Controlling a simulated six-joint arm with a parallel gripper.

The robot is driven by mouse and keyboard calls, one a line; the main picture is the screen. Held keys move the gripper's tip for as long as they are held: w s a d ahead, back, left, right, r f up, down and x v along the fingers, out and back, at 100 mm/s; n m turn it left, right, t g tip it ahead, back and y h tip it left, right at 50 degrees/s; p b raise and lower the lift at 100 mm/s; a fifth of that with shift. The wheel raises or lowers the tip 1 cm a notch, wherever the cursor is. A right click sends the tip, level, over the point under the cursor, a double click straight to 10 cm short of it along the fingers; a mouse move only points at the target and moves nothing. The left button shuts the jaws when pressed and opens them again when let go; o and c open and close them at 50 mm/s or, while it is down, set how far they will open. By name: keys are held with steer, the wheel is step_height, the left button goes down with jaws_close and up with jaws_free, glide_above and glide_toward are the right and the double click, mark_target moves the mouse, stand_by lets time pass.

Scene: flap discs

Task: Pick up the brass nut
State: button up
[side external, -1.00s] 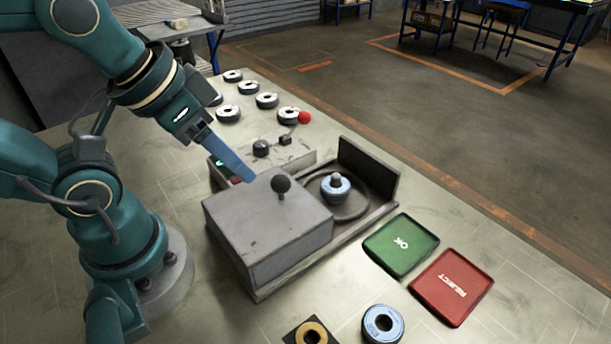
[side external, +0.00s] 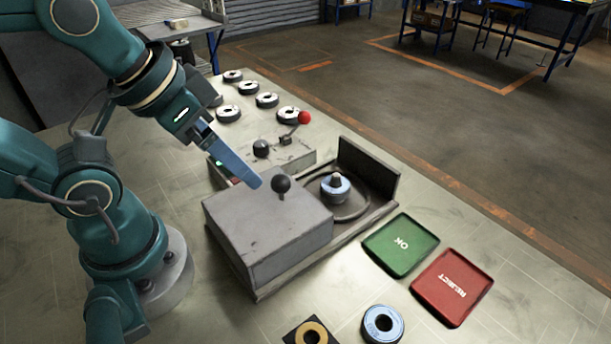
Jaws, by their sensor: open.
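The brass nut (side external: 311,333) is a gold ring lying on a dark square pad at the bottom edge of the side view, partly cut off by the frame. My gripper (side external: 254,183) has long blue fingers, seen nearly edge-on, so the gap between them is hard to see. It is open and points down to the right above the grey box of the machine. It is well up and left of the brass nut, apart from it. I see nothing held in it.
The grey machine box (side external: 268,232) with a black ball knob (side external: 281,184) lies under my gripper. A blue and white disc (side external: 384,323) lies just right of the nut. Green OK tray (side external: 372,259) and red REJECT tray (side external: 425,302) sit further right. Several flap discs (side external: 267,100) stand behind.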

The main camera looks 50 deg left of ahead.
steer(key=n, duration=0.2)
steer(key=n+g, duration=0.3)
steer(key=g, duration=0.3)
glide_above(311, 342)
step_height(311, 342, down, 10)
steer(key=shift+f, duration=0.15)
steer(key=shift+s+f, duration=0.1)
steer(key=shift+f, duration=2.35)
